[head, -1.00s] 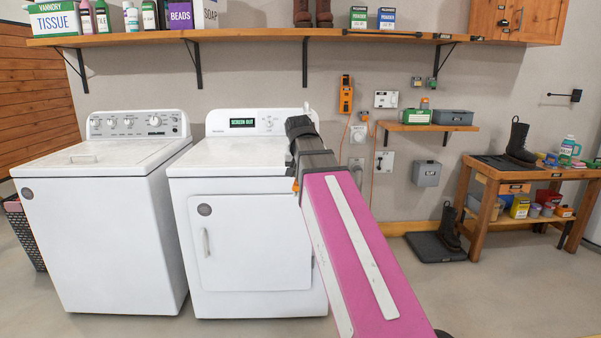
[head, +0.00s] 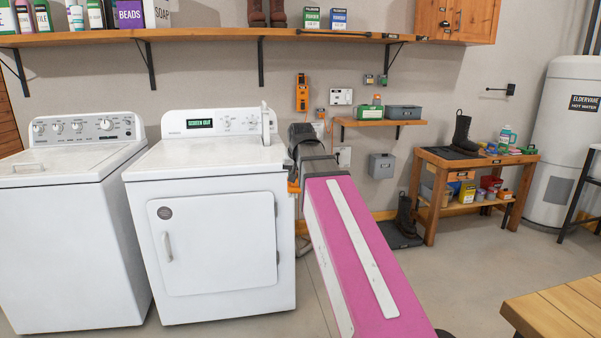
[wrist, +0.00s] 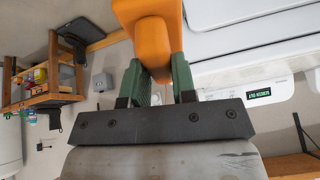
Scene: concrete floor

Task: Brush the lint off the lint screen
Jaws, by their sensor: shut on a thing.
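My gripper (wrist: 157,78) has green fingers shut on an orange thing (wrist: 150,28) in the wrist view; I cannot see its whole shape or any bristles. In the head view an orange sliver (head: 293,187) shows beside my wrist, at the dryer's right edge. The white dryer (head: 215,240) has a display (head: 200,123) reading "SCREEN OUT". A slim white upright piece (head: 266,122) stands at the right end of its top, apart from my gripper; it may be the lint screen. I cannot make out lint.
A washer (head: 70,220) stands left of the dryer. A small wall shelf (head: 378,123) and a workbench (head: 475,165) with boots are to the right. A wooden tabletop (head: 560,310) fills the lower right corner. Floor between is clear.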

